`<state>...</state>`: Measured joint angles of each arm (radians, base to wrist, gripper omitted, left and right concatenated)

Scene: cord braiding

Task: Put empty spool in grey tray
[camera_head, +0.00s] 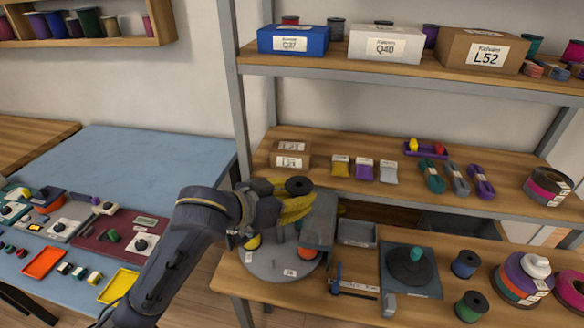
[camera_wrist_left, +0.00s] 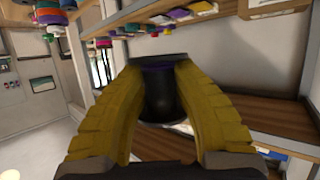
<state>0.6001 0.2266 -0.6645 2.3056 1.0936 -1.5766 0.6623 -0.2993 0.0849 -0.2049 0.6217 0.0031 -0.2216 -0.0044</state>
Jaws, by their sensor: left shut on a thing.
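My left gripper (camera_head: 297,203) has yellow fingers and is shut on a black empty spool (camera_head: 299,186). In the left wrist view the spool (camera_wrist_left: 160,95) sits upright between both fingers, with a little purple near its upper rim. The gripper holds it above the round grey plate at the left end of the lower bench. The grey tray (camera_head: 357,243) is a small open box on that bench, right of and lower than the gripper. It looks empty. My right gripper is not in view.
The round grey plate (camera_head: 268,268) lies below my left gripper, partly hidden. A dark stand (camera_head: 410,268) with a teal knob is right of the tray. Blue (camera_head: 465,263) and green (camera_head: 471,306) spools stand farther right. A shelf with bundles and packets runs above and behind.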

